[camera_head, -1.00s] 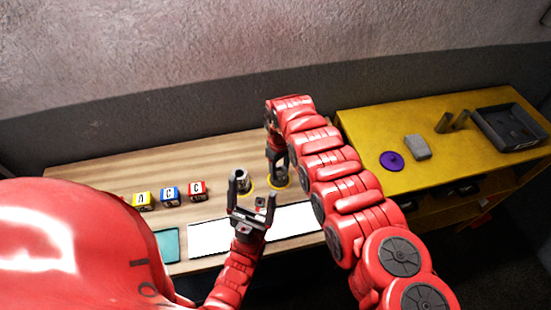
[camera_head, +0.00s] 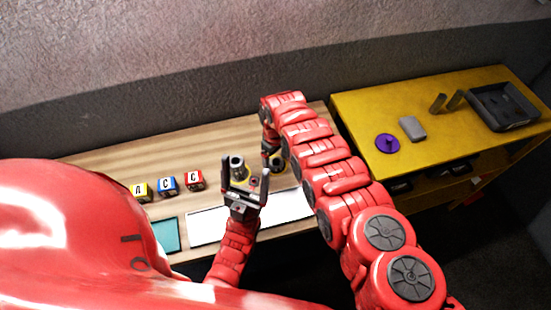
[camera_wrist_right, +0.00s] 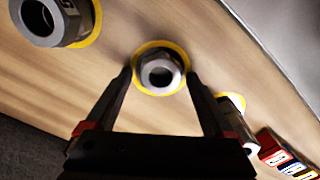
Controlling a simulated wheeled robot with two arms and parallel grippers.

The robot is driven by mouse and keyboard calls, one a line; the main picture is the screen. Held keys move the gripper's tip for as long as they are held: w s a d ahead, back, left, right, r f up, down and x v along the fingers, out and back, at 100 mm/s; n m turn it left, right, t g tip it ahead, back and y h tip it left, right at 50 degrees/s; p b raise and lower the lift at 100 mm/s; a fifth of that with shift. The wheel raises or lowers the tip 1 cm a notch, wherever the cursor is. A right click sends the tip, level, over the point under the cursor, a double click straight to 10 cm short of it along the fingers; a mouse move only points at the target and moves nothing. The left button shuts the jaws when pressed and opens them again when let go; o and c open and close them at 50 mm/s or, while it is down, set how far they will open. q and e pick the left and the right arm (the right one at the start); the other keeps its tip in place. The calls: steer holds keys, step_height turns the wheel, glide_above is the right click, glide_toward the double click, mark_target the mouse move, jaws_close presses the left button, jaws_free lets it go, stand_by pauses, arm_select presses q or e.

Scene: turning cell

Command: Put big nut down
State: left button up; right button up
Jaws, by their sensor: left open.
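My right gripper (camera_wrist_right: 158,76) is open. In the right wrist view, a grey nut (camera_wrist_right: 176,77) with a round hole sits on a yellow ring between and just beyond its fingertips, with gaps on both sides. A larger-looking nut (camera_wrist_right: 66,28) sits on another yellow ring at the top left, cut by the frame edge. A third nut (camera_wrist_right: 232,103) is partly behind the right finger. In the head view, my right gripper (camera_head: 271,157) is beside a nut (camera_head: 280,164) that it partly hides. My left gripper (camera_head: 244,180) is open and empty, in front of another upright nut (camera_head: 237,164).
Letter blocks (camera_head: 167,185) stand on the wooden table's left side. A white panel (camera_head: 205,228) and teal panel (camera_head: 165,235) lie at the front. The yellow bench (camera_head: 350,115) at right carries a purple disc (camera_head: 387,143), grey block (camera_head: 412,129) and dark tray (camera_head: 478,112).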

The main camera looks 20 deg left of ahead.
mark_target(276, 160)
steer(key=shift+s+d+r, duration=0.1)
steer(key=shift+r+p, duration=0.25)
steer(key=shift+p, duration=0.05)
step_height(276, 160, up, 7)
steer(key=p, duration=0.6)
steer(key=shift+f, duration=0.1)
step_height(276, 160, up, 5)
steer(key=shift+r, duration=0.1)
